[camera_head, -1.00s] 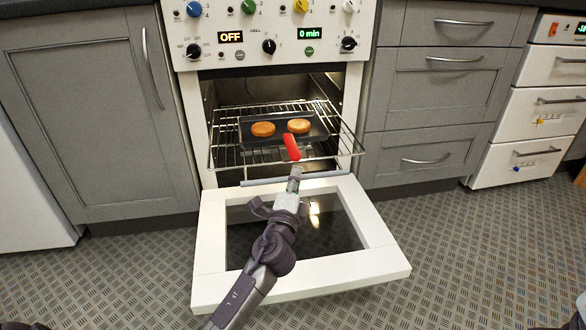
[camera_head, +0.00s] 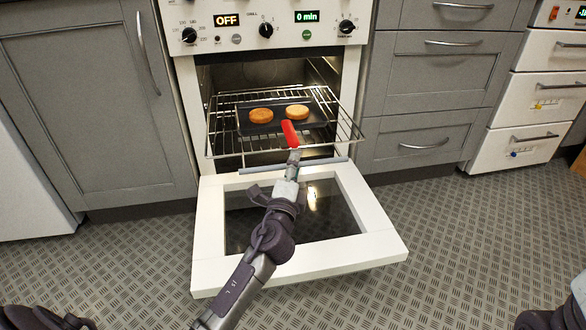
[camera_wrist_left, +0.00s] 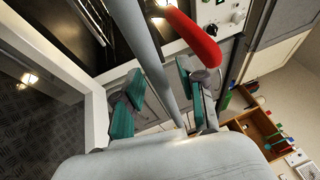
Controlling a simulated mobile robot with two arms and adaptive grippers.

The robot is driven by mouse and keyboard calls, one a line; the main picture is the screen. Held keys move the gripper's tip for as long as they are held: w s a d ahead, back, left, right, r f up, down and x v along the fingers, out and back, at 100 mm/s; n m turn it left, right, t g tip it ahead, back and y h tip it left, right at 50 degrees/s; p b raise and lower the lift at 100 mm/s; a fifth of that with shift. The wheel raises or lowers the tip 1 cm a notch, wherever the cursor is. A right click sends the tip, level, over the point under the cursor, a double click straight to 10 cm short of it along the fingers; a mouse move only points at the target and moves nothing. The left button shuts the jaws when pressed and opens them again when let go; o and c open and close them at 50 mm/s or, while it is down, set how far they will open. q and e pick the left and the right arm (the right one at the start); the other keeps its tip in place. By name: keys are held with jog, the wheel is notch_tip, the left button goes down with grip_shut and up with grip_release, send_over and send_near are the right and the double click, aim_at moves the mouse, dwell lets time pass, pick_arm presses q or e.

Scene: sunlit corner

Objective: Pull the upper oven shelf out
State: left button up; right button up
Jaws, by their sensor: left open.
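The upper oven shelf (camera_head: 215,134) is a wire rack that sticks partly out of the open oven. A dark tray (camera_head: 268,129) lies on it, with two round golden patties (camera_head: 261,116) and a red handle (camera_head: 290,134) pointing forward. My left gripper (camera_head: 293,156) is at the shelf's front, just below the handle. In the left wrist view, its two teal-padded fingers (camera_wrist_left: 158,75) are open on either side of a grey bar (camera_wrist_left: 148,50), which looks like the shelf's front rail. The red handle (camera_wrist_left: 192,38) passes close by the right finger. Contact is unclear.
The oven door (camera_head: 375,215) is folded down in front, under my left arm. Grey cabinet doors (camera_head: 90,110) stand to the left and grey drawers (camera_head: 430,95) to the right. The patterned floor (camera_head: 470,235) is clear in front and to the right.

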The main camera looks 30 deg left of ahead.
pick_arm(q)
jog(key=v, duration=1.2)
jog(key=shift+d, duration=0.1)
